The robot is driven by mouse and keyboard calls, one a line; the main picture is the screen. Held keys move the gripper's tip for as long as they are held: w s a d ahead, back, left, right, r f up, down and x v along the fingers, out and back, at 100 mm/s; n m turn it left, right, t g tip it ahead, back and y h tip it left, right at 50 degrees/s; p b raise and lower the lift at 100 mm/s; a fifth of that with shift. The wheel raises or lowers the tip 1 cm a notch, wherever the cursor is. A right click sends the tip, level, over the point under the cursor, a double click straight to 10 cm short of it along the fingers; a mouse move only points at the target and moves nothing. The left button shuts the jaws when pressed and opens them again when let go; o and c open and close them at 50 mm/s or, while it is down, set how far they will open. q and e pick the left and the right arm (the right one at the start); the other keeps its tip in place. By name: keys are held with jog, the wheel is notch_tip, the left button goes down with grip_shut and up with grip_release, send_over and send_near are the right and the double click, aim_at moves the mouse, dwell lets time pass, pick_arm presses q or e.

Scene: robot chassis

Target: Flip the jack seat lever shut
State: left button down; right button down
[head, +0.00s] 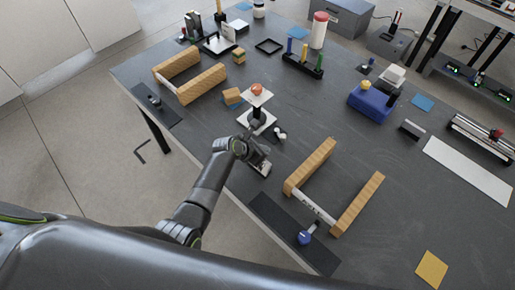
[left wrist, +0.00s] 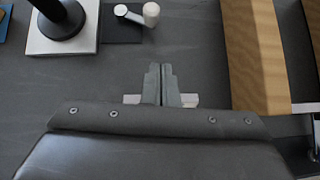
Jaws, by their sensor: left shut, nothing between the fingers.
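The jack stands near the table's front edge in the head view, with a white top plate (head: 257,97), a dark post and a white base (head: 244,118). A reddish ball (head: 257,89) sits on its top. Beside its base is a small lever with a pale knob (head: 281,134). In the left wrist view the lever's knob (left wrist: 151,14) shows at the top, over a dark block, right of the white jack base (left wrist: 62,44). My left gripper (head: 264,163) is shut and empty, apart from the lever, on its front side. It also shows in the left wrist view (left wrist: 160,70). My right gripper is out of view.
Wooden rails (head: 312,165) with a white bar and a blue-knobbed handle (head: 304,238) stand right of my left gripper. Another wooden pair (head: 200,84) is at the left. A small wooden block (head: 231,96) lies left of the jack.

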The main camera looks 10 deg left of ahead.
pick_arm(q)
jog(key=v, duration=0.3)
jog(key=shift+s+d+r, duration=0.15)
jog(key=shift+s+r, duration=0.05)
jog(key=shift+s, duration=0.2)
jog(key=shift+s+r, duration=0.45)
jog(key=shift+r, duration=0.1)
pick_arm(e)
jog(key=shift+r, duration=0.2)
